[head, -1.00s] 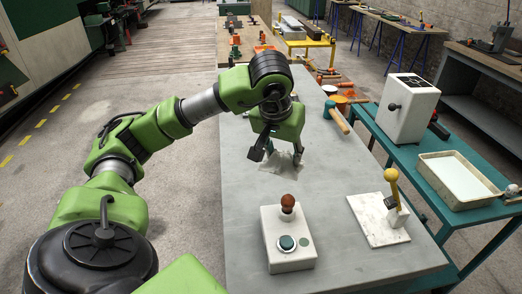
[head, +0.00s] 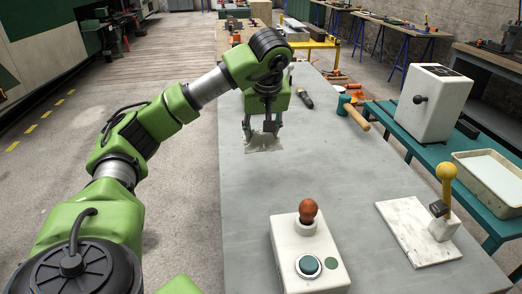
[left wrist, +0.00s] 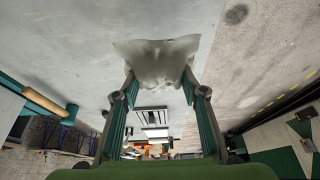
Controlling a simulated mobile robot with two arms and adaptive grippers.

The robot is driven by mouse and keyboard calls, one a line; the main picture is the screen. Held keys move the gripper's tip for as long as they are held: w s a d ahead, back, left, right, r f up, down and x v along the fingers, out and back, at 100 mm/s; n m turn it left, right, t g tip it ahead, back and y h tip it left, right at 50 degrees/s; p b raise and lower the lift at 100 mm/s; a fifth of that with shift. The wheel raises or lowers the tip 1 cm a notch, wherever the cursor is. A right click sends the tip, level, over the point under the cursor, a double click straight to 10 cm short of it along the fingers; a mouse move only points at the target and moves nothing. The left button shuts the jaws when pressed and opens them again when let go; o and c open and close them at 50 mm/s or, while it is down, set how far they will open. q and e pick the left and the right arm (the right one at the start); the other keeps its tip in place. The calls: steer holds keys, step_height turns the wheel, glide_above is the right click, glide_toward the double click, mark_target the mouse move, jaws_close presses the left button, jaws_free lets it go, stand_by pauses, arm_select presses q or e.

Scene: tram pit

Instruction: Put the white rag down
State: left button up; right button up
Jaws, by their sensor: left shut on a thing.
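The white rag (head: 264,143) is a pale, crumpled cloth at the far left part of the grey worktop (head: 318,175). My left gripper (head: 262,130) points down with its fingers at the rag's upper part. It is shut on the rag. In the left wrist view the rag (left wrist: 157,62) spreads out between and beyond the fingertips of my left gripper (left wrist: 160,82). The rag's lower edge is at or just above the worktop; I cannot tell whether it touches. My right gripper is not in view.
A white box with a red-brown knob and green button (head: 309,250) stands at the worktop's front. A white plate with a yellow-knobbed lever (head: 415,232) is to its right. A wooden-handled mallet (head: 353,115) lies at the right edge. The worktop's middle is clear.

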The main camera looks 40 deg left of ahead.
arm_select(q)
steer(key=w+a+f, duration=0.2)
steer(key=w+a+f+p, duration=0.1)
steer(key=w+a+f, duration=0.2)
steer(key=w+f, duration=0.1)
steer(key=f, duration=0.1)
steer(key=shift+w+a, duration=0.15)
steer(key=shift+a, duration=0.25)
steer(key=x, duration=0.2)
steer(key=p+x, duration=0.1)
steer(key=shift+d+f, duration=0.25)
steer(key=shift+f, duration=0.25)
steer(key=shift+f, duration=0.1)
steer(key=o, duration=1)
steer(key=shift+s+d+r, duration=0.1)
steer(key=shift+s+r, duration=0.1)
steer(key=shift+r, duration=0.25)
steer(key=b+v, duration=0.1)
steer(key=v, duration=1)
steer(key=shift+s+d+r, duration=0.1)
steer(key=shift+r, duration=0.05)
